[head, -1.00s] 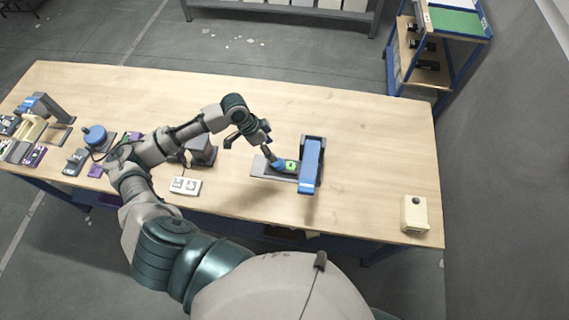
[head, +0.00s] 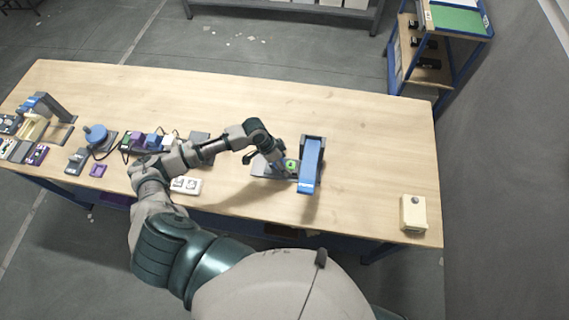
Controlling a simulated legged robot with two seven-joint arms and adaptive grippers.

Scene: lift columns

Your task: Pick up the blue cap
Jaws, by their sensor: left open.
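A small blue piece, likely the blue cap (head: 283,167), is beside the green square (head: 291,164) on a dark grey base plate (head: 260,172). My left gripper (head: 270,166) is open over this plate, just left of the green square. It hides most of the blue piece, and I cannot tell whether it touches it. A tall blue lever-like part (head: 311,163) stands at the right end of the plate, close to the gripper. My right gripper is not in view.
A white socket block (head: 186,186) sits below my left forearm. A round blue knob (head: 96,133) and several small parts fill the table's left side. A cream box with a black button (head: 413,212) stands at the right corner. The table's (head: 370,140) right part is mostly clear.

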